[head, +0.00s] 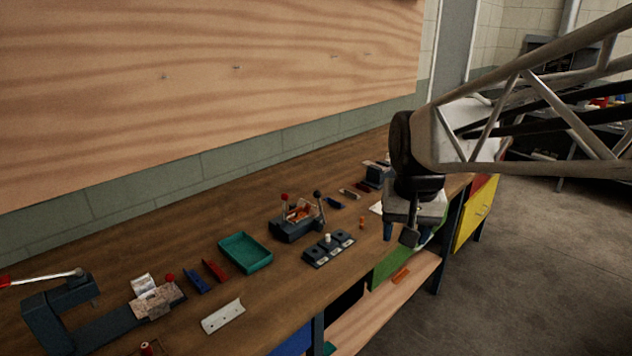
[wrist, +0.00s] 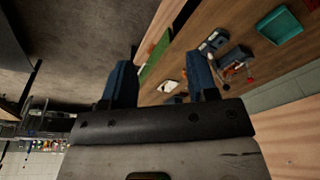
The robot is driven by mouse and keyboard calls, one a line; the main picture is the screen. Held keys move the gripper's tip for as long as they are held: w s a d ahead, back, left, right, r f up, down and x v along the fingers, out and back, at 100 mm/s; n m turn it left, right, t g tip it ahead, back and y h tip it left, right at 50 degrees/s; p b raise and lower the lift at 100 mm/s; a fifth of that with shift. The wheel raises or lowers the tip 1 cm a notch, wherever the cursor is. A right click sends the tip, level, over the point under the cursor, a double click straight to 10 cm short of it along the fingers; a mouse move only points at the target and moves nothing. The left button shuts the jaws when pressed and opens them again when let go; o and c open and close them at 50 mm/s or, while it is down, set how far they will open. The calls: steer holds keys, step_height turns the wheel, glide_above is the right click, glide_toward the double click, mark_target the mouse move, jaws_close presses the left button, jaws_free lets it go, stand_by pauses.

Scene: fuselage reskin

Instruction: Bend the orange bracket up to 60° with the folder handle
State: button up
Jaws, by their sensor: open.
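A dark bench device with two levers, which looks like the folder (head: 297,230), stands mid-bench in the head view. One lever has a red knob (head: 285,197), the other a black knob (head: 317,194). An orange piece, apparently the bracket (head: 300,213), sits in it between the levers; its bend angle is too small to tell. The device also shows in the wrist view (wrist: 235,58), beyond the right finger. My gripper (head: 406,234) is open and empty, to the right of the device and apart from it. Its two blue fingers are spread wide in the wrist view (wrist: 162,85).
A black block with round stations (head: 329,250) stands in front of the device. A teal tray (head: 245,253) lies to its left, with blue and red pieces beyond. A lever tool (head: 60,310) stands at the far left. A small orange item (head: 362,222) stands near the bench edge.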

steer(key=w+a+m, duration=0.1)
steer(key=w+a, duration=0.2)
steer(key=w, duration=1)
steer(key=m+g, duration=0.2)
glide_above(317, 193)
steer(key=f, duration=0.9)
steer(key=shift+d+f, duration=0.25)
steer(key=shift+d, duration=0.05)
steer(key=shift+w+a+f, duration=0.25)
steer(key=shift+w+f, duration=0.05)
steer(key=shift+w, duration=0.05)
steer(key=shift+a+f, duration=0.1)
steer(key=shift+f, duration=3.85)
steer(key=shift+c, duration=0.3)
jaws_close()
